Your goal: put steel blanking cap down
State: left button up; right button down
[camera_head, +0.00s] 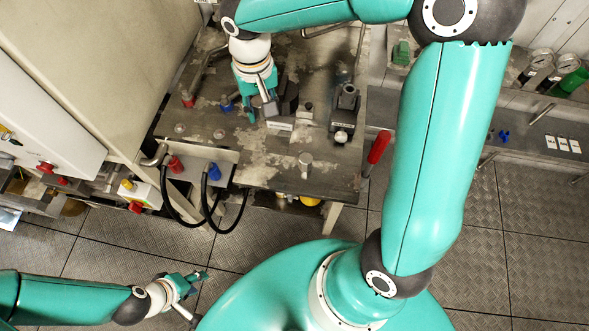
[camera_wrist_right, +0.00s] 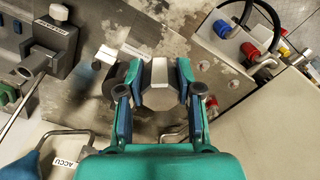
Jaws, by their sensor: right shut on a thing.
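My right gripper (camera_head: 262,104) hangs over the far part of the worn grey bench in the head view. In the right wrist view, my right gripper (camera_wrist_right: 160,88) is shut on the steel blanking cap (camera_wrist_right: 160,72), a pale grey piece between its fingertips. In the head view, the cap is too small or hidden by the fingers to make out. Whether it touches the bench is unclear. My left gripper (camera_head: 197,295) is low on the left, over the floor and away from the bench. Its fingers are apart and nothing shows between them.
The bench (camera_head: 260,150) carries a dark clamp-like block (camera_head: 345,105) to the right of my right gripper and a small upright steel cylinder (camera_head: 305,160) near the front. Red and blue fittings with black hoses (camera_head: 213,200) stand at its front left corner. A red handle (camera_head: 378,147) juts out right.

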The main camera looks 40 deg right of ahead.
jog(key=s+d+r+m+b, duration=0.1)
jog(key=s+r+m+b, duration=0.1)
jog(key=s, duration=0.3)
send_over(284, 166)
notch_tip(284, 166, down, 15)
jog(key=shift+r, duration=0.1)
pick_arm(q)
jog(key=shift+f, duration=1.85)
pick_arm(e)
jog(key=shift+f, duration=2.15)
pick_arm(q)
jog(key=shift+b, duration=0.3)
pick_arm(e)
jog(key=shift+f, duration=0.15)
jog(key=c, duration=1.1)
grip_release()
pick_arm(q)
jog(key=shift+f, duration=0.15)
pick_arm(e)
jog(key=shift+o, duration=0.2)
